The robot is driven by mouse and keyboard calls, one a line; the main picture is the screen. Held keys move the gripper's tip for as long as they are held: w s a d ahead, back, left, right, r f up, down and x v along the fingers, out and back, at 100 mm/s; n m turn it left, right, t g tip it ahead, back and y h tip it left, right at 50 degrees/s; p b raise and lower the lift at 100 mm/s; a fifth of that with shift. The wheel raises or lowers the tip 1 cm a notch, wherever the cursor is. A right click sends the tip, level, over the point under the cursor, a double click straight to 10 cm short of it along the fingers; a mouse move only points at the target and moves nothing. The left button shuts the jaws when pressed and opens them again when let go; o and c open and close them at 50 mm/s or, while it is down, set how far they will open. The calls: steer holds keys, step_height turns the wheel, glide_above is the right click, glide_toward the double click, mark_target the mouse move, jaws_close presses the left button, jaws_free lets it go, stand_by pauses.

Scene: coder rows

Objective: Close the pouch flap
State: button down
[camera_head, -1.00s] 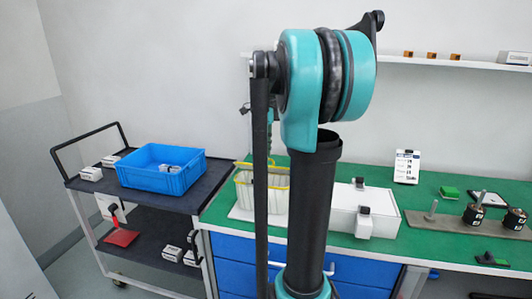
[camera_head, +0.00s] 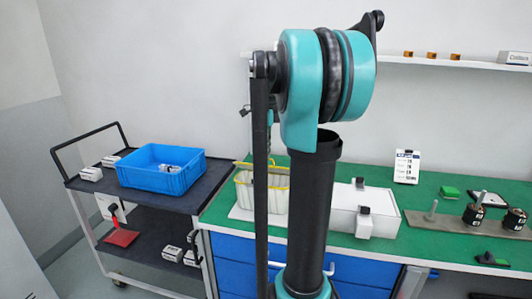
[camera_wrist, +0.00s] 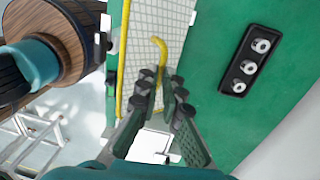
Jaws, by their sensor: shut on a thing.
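The pouch (camera_head: 262,196) is pale with yellow edging and stands on the green bench top, left of the white box. My arm's column partly hides it. In the wrist view its white gridded fabric (camera_wrist: 143,50) has a straight yellow edge at left and a curved yellow strip (camera_wrist: 161,48) near my fingertips. My gripper (camera_wrist: 162,92) is shut at that yellow strip, which I take as part of the pouch flap. The exact contact is hidden between the fingers. In the head view my gripper is mostly hidden behind my arm.
A white box (camera_head: 362,210) stands right of the pouch. A blue bin (camera_head: 160,180) sits on the dark cart (camera_head: 95,189) at left. A dark plate with round fittings (camera_wrist: 251,59) lies on the green surface in the wrist view.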

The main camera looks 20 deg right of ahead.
mark_target(262, 167)
steer(key=shift+s+a+f+t+h, duration=0.3)
steer(key=shift+s+a+t+h, duration=0.25)
steer(key=shift+t, duration=0.2)
steer(key=shift+s+a+f+t+h, duration=0.3)
steer(key=shift+s+t+h, duration=0.15)
steer(key=shift+s+t, duration=0.25)
steer(key=shift+s+a+f+t+h, duration=0.4)
steer(key=shift+s+f+t+h, duration=0.15)
steer(key=shift+t, duration=0.4)
steer(key=shift+s+a+f+t+h, duration=0.25)
steer(key=shift+s+f+t+h, duration=0.2)
steer(key=shift+t+h, duration=0.35)
steer(key=shift+f, duration=0.1)
steer(key=c, duration=1.7)
jaws_free()
steer(key=v, duration=1.2)
steer(key=shift+s+d, duration=0.1)
steer(key=shift+s, duration=0.05)
